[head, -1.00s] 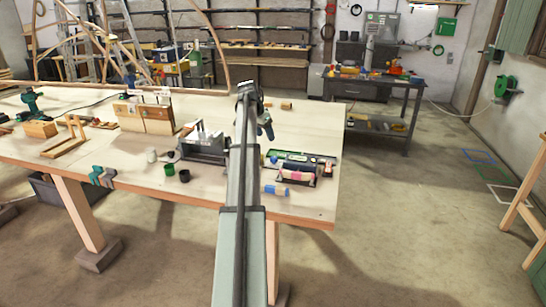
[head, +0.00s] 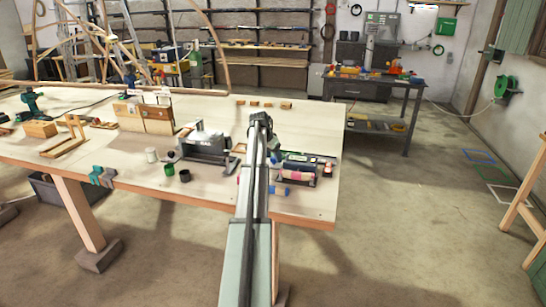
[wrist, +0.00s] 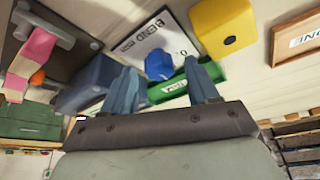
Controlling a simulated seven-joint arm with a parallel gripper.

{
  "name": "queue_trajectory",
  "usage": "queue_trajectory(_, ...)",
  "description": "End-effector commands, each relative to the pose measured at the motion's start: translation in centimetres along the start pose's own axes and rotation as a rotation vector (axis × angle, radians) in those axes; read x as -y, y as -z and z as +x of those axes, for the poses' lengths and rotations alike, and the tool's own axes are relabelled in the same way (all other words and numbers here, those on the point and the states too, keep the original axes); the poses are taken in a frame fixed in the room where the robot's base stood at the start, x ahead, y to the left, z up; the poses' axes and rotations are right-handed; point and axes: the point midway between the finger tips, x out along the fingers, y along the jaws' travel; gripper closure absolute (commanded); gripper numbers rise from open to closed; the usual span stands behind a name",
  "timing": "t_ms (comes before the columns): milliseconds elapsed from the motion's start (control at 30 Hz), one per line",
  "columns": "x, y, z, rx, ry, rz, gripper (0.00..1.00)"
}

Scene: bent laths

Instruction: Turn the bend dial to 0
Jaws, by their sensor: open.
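The bend dial is a blue knob (wrist: 158,66) on a white plate marked BEND (wrist: 150,38) in the wrist view. A "0" is printed on the plate just right of the knob. My gripper (wrist: 161,68) is open, and its two blue-grey fingertips appear on either side of the knob. I cannot tell whether they touch it, and the knob's pointer is not clear. In the head view my gripper (head: 268,148) is over the right part of the workbench (head: 310,125); my arm hides the dial there.
In the wrist view a blue block (wrist: 88,84) is left of the dial, a yellow block (wrist: 222,28) right, and a green labelled piece (wrist: 172,87) below. A framed sign (wrist: 296,28) lies far right. A grey machine (head: 205,145) stands left of my arm in the head view.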

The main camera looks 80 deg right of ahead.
Motion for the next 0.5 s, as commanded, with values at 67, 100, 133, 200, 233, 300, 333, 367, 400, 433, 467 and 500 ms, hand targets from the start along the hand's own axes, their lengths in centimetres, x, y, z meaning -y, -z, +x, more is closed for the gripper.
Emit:
queue_trajectory(67, 0.01, 0.02, 0.29, 0.000, 0.000, 0.000, 0.41)
queue_trajectory(100, 0.01, 0.02, 0.35, 0.000, 0.001, 0.000, 0.41)
queue_trajectory(133, 0.01, 0.02, 0.39, -0.001, 0.001, 0.000, 0.41)
queue_trajectory(200, 0.00, 0.03, 0.42, -0.001, 0.001, 0.000, 0.41)
queue_trajectory(233, 0.00, 0.03, 0.41, -0.001, 0.001, 0.000, 0.41)
queue_trajectory(300, 0.00, 0.03, 0.41, -0.001, 0.001, 0.000, 0.41)
queue_trajectory(333, 0.00, 0.03, 0.41, -0.001, 0.001, 0.000, 0.41)
queue_trajectory(367, 0.00, 0.03, 0.41, -0.001, 0.001, 0.000, 0.41)
queue_trajectory(400, 0.00, 0.03, 0.40, -0.001, 0.001, 0.000, 0.44)
queue_trajectory(433, 0.00, 0.03, 0.40, -0.001, 0.001, 0.000, 0.46)
queue_trajectory(467, 0.00, 0.03, 0.40, -0.001, 0.001, 0.000, 0.49)
queue_trajectory(500, -0.01, 0.03, 0.40, -0.001, 0.001, 0.000, 0.53)
